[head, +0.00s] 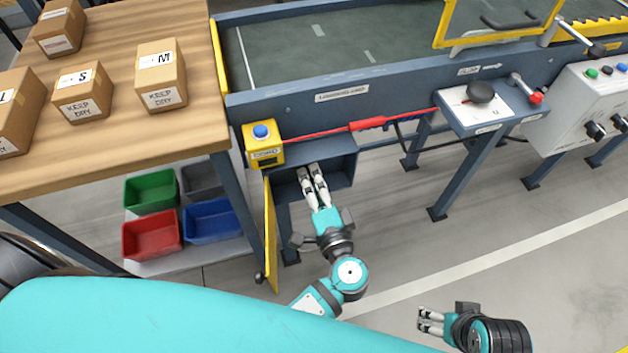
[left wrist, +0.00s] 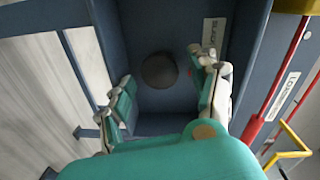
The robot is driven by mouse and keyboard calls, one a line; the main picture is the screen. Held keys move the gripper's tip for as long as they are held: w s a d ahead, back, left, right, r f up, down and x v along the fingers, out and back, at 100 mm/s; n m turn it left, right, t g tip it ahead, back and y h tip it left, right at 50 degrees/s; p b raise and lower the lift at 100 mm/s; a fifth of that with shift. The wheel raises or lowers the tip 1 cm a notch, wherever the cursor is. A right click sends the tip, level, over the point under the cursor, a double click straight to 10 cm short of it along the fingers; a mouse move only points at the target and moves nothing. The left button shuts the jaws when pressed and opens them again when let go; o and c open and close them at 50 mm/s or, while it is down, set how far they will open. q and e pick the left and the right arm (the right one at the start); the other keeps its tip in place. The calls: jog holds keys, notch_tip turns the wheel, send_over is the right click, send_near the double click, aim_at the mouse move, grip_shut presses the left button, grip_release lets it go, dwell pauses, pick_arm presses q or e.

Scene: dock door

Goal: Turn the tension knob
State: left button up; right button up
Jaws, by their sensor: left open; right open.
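A dark round knob (left wrist: 159,71) sits on the back wall of an open blue-grey box (head: 343,167) under the conveyor. In the head view I cannot make out this knob. My left gripper (head: 312,172) reaches into the box mouth with its fingers apart. In the left wrist view its fingers (left wrist: 162,76) lie to either side of the knob in the picture; I see no contact, and the remaining distance is hard to judge. My right gripper (head: 431,322) is open and empty above the floor, well away from the box.
The box's yellow door (head: 270,235) hangs open on the left. A yellow unit with a blue button (head: 262,132) and a red cable (head: 340,128) are above. Another black knob (head: 481,91) is on a panel to the right. A wooden table (head: 115,120) with cartons stands left.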

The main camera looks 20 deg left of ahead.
pick_arm(q)
jog(key=v, duration=0.7)
jog(key=shift+s, duration=0.2)
jog(key=shift+d+r, duration=0.1)
jog(key=shift+d, duration=0.1)
